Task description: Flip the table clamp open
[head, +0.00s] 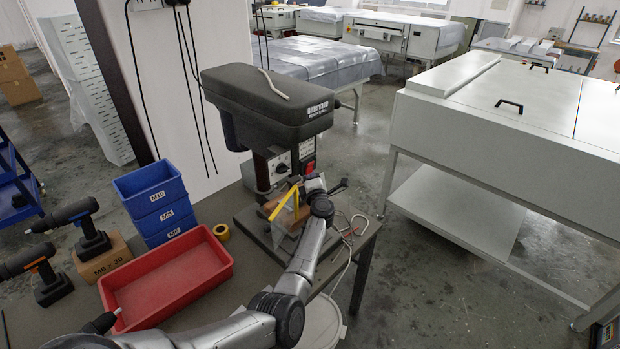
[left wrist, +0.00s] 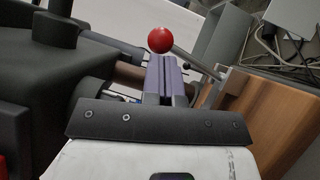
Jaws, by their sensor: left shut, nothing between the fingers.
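The table clamp shows in the left wrist view as a metal bracket (left wrist: 232,84) beside a wooden block, with a thin lever ending in a red ball knob (left wrist: 160,40). My left gripper (left wrist: 165,62) has its fingers together and empty. The fingertips appear just below the red knob in that picture; I cannot tell if they touch it. In the head view my left arm reaches up from the bottom to the drill press (head: 265,100), with the gripper (head: 312,183) at its base. There the clamp cannot be made out. My right gripper is not in view.
A yellow-edged clear guard (head: 284,201) stands by the wooden block under the press. A red tray (head: 215,280), blue bins (head: 150,187) and cordless drills (head: 84,226) occupy the table's left side. Cables (head: 350,232) lie right of the press. A large grey machine (head: 520,130) stands at right.

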